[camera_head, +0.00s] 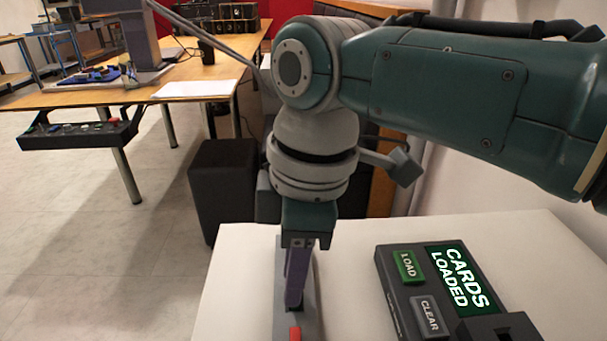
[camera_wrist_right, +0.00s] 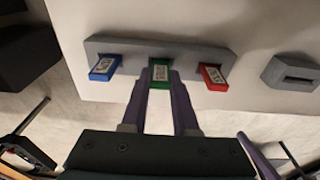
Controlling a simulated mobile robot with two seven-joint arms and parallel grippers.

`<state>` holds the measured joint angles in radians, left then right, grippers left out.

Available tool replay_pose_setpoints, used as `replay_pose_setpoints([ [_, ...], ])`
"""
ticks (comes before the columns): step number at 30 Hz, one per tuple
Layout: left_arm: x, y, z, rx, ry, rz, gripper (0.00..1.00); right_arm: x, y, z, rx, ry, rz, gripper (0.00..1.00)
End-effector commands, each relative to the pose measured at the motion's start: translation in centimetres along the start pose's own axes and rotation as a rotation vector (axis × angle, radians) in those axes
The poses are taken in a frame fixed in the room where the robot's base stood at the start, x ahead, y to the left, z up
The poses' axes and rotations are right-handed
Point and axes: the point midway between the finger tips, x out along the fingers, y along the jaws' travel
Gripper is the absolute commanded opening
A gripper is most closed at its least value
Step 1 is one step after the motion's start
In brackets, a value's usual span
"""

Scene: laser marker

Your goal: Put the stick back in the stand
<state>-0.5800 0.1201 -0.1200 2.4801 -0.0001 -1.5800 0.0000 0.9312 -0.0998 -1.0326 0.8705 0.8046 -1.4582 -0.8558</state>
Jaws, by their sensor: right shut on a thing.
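The stand (camera_wrist_right: 205,52) is a long grey bar on the white table, seen across the upper middle of the right wrist view. It holds a blue stick (camera_wrist_right: 104,67) on the left and a red stick (camera_wrist_right: 213,76) on the right. The red stick also shows at the bottom of the head view (camera_head: 295,333). My right gripper (camera_head: 295,300) points down at the stand, shut on a green stick (camera_wrist_right: 159,74) at the stand's middle place. I cannot tell how deep the green stick sits. My left gripper is not in view.
A dark panel (camera_head: 398,306) with LOAD and CLEAR buttons and a screen reading "CARDS LOADED" lies right of the stand. A small grey slotted block (camera_wrist_right: 292,72) stands beside it in the wrist view. A black box (camera_head: 222,185) stands beyond the white table's edge (camera_head: 215,285).

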Motion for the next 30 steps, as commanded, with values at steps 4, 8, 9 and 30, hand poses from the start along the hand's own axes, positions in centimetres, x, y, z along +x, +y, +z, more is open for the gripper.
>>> replay_pose_setpoints([
  [4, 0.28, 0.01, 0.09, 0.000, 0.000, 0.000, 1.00, 0.36, -0.01, 0.03, 0.000, 0.000, 0.000, 0.00],
  [8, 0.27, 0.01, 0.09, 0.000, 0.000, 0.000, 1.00, 0.37, 0.00, 0.03, 0.000, 0.000, 0.000, 0.00],
  [9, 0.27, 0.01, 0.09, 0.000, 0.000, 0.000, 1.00, 0.37, 0.00, 0.03, 0.000, 0.000, 0.000, 0.00],
  [30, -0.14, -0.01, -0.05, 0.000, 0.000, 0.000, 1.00, -0.43, 0.05, 0.03, 0.001, 0.001, 0.001, 0.63],
])
